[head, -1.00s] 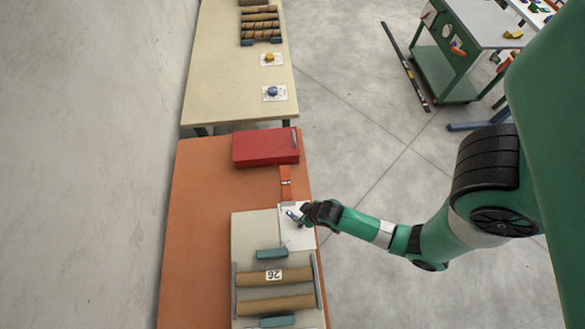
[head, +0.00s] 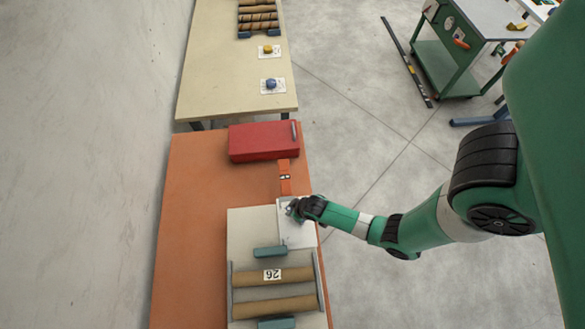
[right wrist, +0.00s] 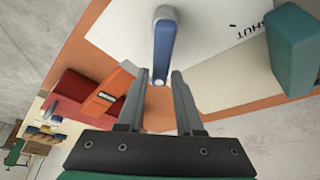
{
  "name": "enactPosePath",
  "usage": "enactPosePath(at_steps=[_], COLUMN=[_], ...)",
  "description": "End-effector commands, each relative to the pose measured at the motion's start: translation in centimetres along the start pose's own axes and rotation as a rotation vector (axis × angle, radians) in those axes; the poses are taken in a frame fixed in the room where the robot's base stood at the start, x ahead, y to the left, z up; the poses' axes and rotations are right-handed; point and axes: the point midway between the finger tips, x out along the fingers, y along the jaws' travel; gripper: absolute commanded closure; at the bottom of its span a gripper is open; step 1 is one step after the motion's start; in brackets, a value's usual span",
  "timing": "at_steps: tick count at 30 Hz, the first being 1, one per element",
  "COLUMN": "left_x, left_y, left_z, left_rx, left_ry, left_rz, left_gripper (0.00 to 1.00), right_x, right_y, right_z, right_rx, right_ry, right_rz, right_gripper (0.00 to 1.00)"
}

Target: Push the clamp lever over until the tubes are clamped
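The clamp lever (right wrist: 163,48) is a blue handle on a pale pivot, over a white plate (right wrist: 215,22) in the right wrist view. My right gripper (right wrist: 159,76) is open, with its two fingertips on either side of the lever's near end. I cannot tell whether either finger touches it. In the head view my right gripper (head: 294,209) covers most of the lever. Two brown cardboard tubes (head: 245,279) (head: 275,308) lie crosswise in the pale fixture below the plate; one bears a label "26". My left gripper is not in view.
Teal blocks (head: 270,252) (head: 277,323) sit beside the tubes. A red box (head: 263,142) and an orange strip (head: 285,178) lie beyond the plate on the orange table (head: 195,220). The table's left side is clear. Printed letters, partly "HUT", show on the plate.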

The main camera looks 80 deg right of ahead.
Motion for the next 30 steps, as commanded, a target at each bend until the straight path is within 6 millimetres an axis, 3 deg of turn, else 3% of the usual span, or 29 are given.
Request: enactPosePath(at_steps=[1, 5, 6, 30], left_x=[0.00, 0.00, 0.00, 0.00], left_y=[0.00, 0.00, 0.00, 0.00], left_z=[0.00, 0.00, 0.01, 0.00], left_rx=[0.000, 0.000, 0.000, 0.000], left_ry=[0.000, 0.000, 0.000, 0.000], left_rz=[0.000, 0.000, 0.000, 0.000], left_gripper=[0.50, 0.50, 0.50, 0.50], right_x=[0.00, -0.01, -0.01, -0.02], right_y=[0.00, 0.00, 0.00, -0.01], right_z=[0.01, 0.02, 0.02, 0.02], right_rx=[0.000, 0.000, 0.000, 0.000], right_ry=[0.000, 0.000, 0.000, 0.000], right_rz=[0.000, 0.000, 0.000, 0.000], right_gripper=[0.76, 0.99, 1.00, 1.00])
